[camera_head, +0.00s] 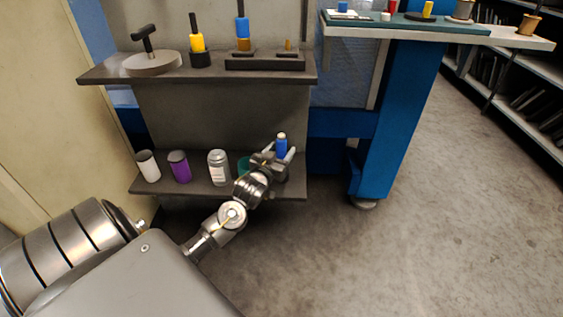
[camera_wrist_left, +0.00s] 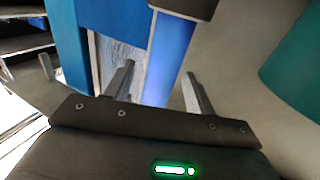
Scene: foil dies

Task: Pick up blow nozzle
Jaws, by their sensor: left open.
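A blue cylinder with a pale top (camera_head: 281,147) stands upright at the right end of the lower grey shelf. My left gripper (camera_head: 282,155) is open with its fingers on either side of it. In the left wrist view the blue cylinder (camera_wrist_left: 168,62) shows between the two spread fingers (camera_wrist_left: 158,92), with gaps visible beside it. The gripper hides its lower part in the head view. I cannot tell for sure which item is the blow nozzle. On the upper shelf, a blue-handled tool (camera_head: 242,27) stands in a dark block. My right gripper is not in view.
On the lower shelf (camera_head: 200,187) stand a white can (camera_head: 148,166), a purple can (camera_head: 180,166) and a silver can (camera_head: 218,167). A teal item (camera_head: 243,165) is close to my left gripper. The upper shelf (camera_head: 200,75) overhangs them. A blue post (camera_head: 395,120) stands right.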

